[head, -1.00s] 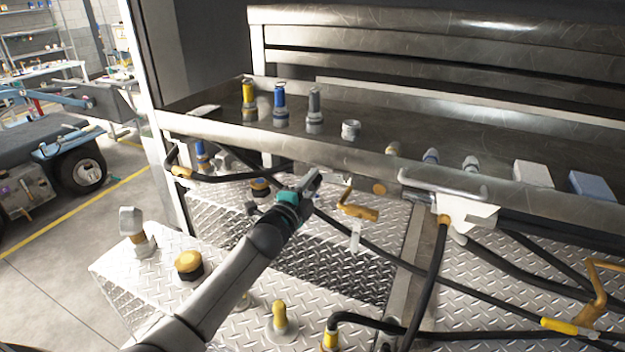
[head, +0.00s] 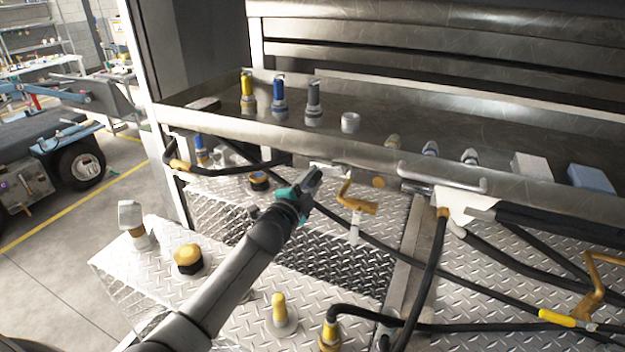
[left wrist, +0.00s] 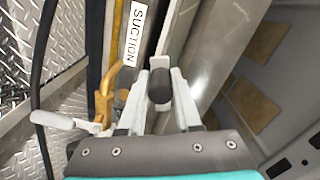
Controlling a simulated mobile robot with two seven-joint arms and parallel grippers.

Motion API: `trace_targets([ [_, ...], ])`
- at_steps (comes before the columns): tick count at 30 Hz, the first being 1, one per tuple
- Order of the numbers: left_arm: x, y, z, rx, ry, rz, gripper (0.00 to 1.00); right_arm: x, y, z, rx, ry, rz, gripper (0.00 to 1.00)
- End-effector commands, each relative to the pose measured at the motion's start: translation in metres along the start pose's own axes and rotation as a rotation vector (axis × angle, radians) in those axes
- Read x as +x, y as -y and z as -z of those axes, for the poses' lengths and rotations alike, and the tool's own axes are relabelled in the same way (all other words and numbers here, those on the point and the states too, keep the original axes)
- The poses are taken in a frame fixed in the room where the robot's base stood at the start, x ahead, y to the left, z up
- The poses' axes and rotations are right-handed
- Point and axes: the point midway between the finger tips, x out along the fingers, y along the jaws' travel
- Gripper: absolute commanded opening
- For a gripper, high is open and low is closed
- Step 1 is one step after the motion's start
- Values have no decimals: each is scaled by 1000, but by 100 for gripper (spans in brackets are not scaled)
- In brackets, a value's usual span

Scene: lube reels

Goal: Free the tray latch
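The tray (head: 330,148) is a long grey metal trough across the back, with bottles and fittings on it. My left gripper (head: 317,178) is just under its front edge. In the left wrist view a short dark knob (left wrist: 160,86), which looks like the latch handle, sits between the two pale fingers of my left gripper (left wrist: 160,98). A pale metal piece shows behind the knob. In the head view the gripper hides most of this spot. My right gripper is not in view.
An orange-handled valve (head: 358,205) is close right of the gripper; it also shows in the left wrist view (left wrist: 104,98). Black hoses (head: 385,258) cross below. A "SUCTION" label (left wrist: 135,35) is beside the tray edge. Capped fittings (head: 188,258) stand on the tread-plate deck.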

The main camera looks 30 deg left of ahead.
Motion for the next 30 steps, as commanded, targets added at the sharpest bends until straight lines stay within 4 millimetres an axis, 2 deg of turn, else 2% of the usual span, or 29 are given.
trace_targets([
  [1,0,-1,0,-1,0,-2,39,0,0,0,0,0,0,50],
  [7,0,-1,0,2,0,-1,61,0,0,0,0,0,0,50],
  [19,-7,0,0,5,-1,0,61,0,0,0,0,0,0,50],
  [23,-22,-1,0,5,0,-2,61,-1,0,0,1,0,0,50],
  [30,-59,-1,0,5,0,-2,61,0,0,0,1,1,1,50],
])
